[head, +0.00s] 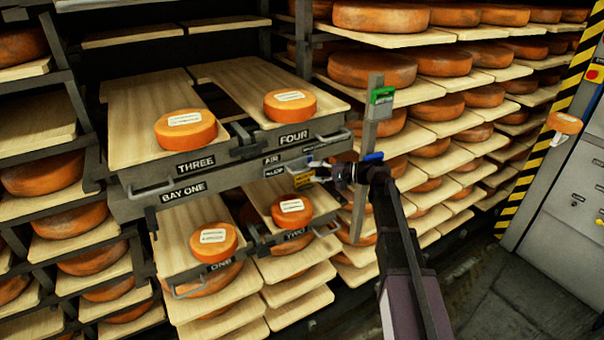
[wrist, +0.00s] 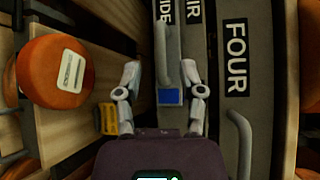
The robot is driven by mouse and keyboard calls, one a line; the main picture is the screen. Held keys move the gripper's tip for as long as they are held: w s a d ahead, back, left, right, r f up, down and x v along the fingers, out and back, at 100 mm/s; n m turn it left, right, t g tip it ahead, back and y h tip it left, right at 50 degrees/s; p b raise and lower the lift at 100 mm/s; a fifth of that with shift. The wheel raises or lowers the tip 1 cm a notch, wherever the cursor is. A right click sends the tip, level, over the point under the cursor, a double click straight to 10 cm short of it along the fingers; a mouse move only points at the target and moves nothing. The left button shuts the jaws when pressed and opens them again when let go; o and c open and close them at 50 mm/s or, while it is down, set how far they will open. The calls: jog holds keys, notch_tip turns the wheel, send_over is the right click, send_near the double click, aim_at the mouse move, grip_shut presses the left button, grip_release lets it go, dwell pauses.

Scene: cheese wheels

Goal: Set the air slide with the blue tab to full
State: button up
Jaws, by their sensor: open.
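The blue tab (wrist: 169,97) shows in the wrist view on a grey strip of the panel marked AIR, between the fingers and nearer the right one. A yellow tab (wrist: 106,120) is just outside the left finger and also shows in the head view (head: 302,180). My gripper (wrist: 160,72) is open around the blue tab's place in the picture, with nothing visibly held. Contact with the tab cannot be told, and the slide's setting is not readable.
Drawer boards labelled THREE (head: 196,165) and FOUR (head: 294,136) lie above, ONE (head: 221,265) and TWO (head: 296,233) below, each with a cheese wheel. Drawer handles jut out near my gripper. A grey post (head: 367,125) with a green tag (head: 382,95) stands to the right.

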aim_at(305, 171)
jog(key=shift+x, duration=2.15)
grip_shut()
